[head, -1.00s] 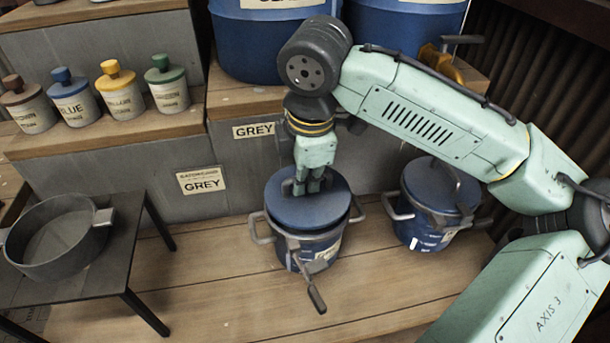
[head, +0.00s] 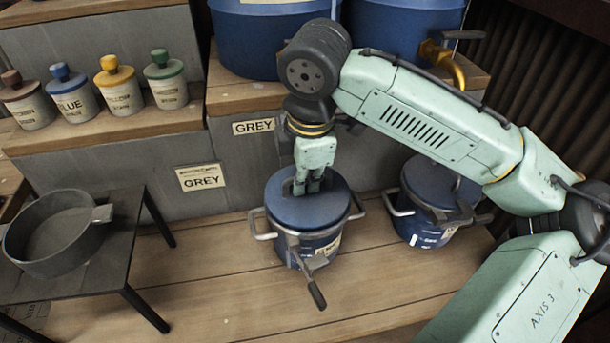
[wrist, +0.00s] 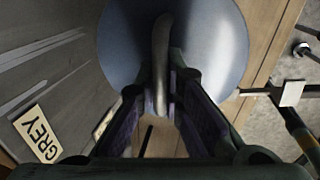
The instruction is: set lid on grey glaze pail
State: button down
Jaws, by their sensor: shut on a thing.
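A blue lid (head: 307,209) rests on or just above the rim of a blue pail (head: 318,247) with metal side handles, which stands on the wooden platform. The lid looks nearly level. My gripper (head: 307,184) points down at the lid's top and is shut on its handle. In the wrist view the lid (wrist: 215,60) is a round blue disc, and its curved metal handle (wrist: 160,60) runs between the fingers (wrist: 160,108). The pail's label is partly hidden and I cannot read it in full. Whether the lid is fully seated I cannot tell.
A second lidded blue pail (head: 432,200) stands close on the right. A GREY sign (head: 201,177) is on the step behind. A black table (head: 95,275) with a grey pan (head: 58,233) is on the left. Several small jars (head: 121,90) line the shelf.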

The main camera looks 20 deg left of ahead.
aim_at(308, 202)
jog(key=shift+f, duration=0.5)
dwell(1.1)
jog(key=c, duration=2)
grip_release()
jog(key=shift+o, duration=0.2)
jog(key=o, duration=0.6)
jog(key=shift+c, duration=0.2)
notch_tip(308, 202, up, 12)
jog(key=s+d, duration=0.1)
jog(key=s, duration=0.1)
jog(key=shift+d+f, duration=0.15)
jog(key=shift+d, duration=0.05)
jog(key=shift+f, duration=0.1)
